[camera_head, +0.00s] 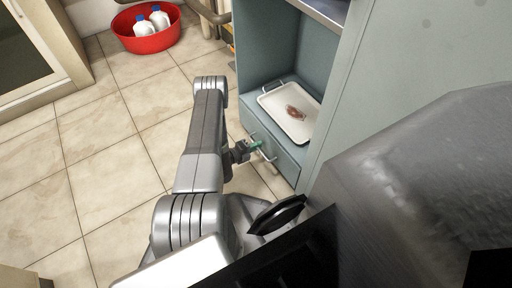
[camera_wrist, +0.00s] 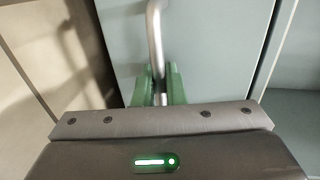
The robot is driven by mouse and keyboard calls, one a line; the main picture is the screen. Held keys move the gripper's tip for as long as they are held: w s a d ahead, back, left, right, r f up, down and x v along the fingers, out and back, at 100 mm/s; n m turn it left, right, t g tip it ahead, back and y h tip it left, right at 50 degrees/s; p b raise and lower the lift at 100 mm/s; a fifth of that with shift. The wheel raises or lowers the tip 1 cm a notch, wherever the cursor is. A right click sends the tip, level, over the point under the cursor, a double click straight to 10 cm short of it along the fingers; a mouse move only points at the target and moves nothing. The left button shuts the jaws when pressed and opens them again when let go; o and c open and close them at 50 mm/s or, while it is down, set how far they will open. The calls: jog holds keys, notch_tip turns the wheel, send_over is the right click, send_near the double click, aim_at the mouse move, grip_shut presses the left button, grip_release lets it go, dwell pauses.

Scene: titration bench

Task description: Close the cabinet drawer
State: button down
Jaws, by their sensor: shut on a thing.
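The cabinet drawer (camera_head: 276,157) is a blue-grey front low in the blue-grey cabinet (camera_head: 345,110), below an open shelf. In the head view its front looks about flush with the cabinet, though my gripper covers part of it. A silver bar handle (camera_wrist: 154,40) runs along the drawer front, which fills the middle of the wrist view (camera_wrist: 205,50). My gripper (camera_head: 256,147) is at this handle. In the wrist view its green fingers (camera_wrist: 162,86) are shut on the handle, one on each side.
A white tray (camera_head: 271,101) with a reddish-brown item (camera_head: 295,112) lies on the shelf above the drawer. A red basin (camera_head: 146,43) with white bottles stands on the floor at the back left. The tiled floor left of my arm is clear.

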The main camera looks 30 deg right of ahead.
jog(key=shift+w+d, duration=0.1)
jog(key=shift+d, duration=0.3)
jog(key=c, duration=1.6)
grip_release()
jog(key=shift+d, duration=0.1)
jog(key=p+v, duration=0.4)
jog(key=v, duration=1)
jog(key=shift+f, duration=0.1)
jog(key=shift+d, duration=0.15)
jog(key=b+x, duration=0.4)
jog(key=x, duration=0.9)
jog(key=shift+d, duration=0.25)
